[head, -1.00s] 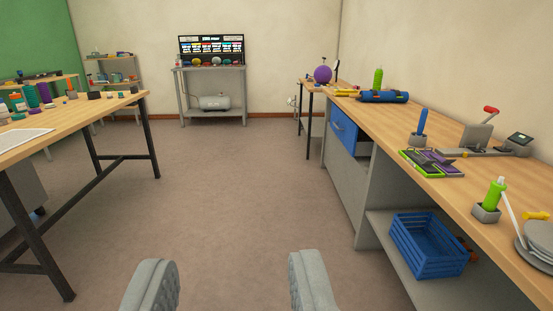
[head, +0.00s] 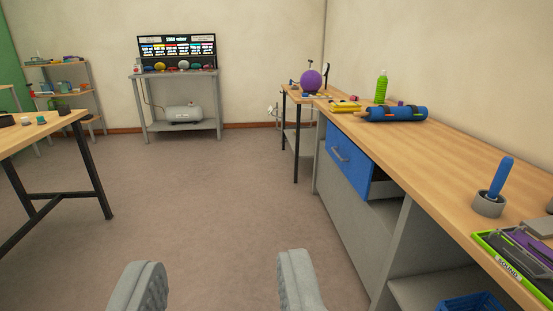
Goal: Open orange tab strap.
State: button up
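A blue roll (head: 397,114) with dark bands lies on the far part of the right workbench. Small orange marks show at its bands, too small to tell whether they are strap tabs or how they are fastened. My gripper (head: 218,283) is at the bottom of the view, its two grey fingers wide apart with only floor between them. It is empty and well short of the roll, which is to its right and farther off.
The right workbench (head: 455,155) has a partly open blue drawer (head: 347,158), a green bottle (head: 381,87), a blue-handled tool in a grey holder (head: 490,200) and a green-edged tray (head: 505,262). A table (head: 40,132) stands left. The floor (head: 210,200) between is clear.

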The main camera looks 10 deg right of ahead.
aim_at(388, 112)
jog(key=i, duration=1.65)
jog(key=i+l+z, duration=0.2)
jog(key=i, duration=0.4)
jog(key=i+l+z, duration=0.15)
jog(key=i, duration=0.4)
jog(key=i+l+z, duration=0.3)
jog(key=i+l, duration=0.05)
jog(key=l, duration=0.05)
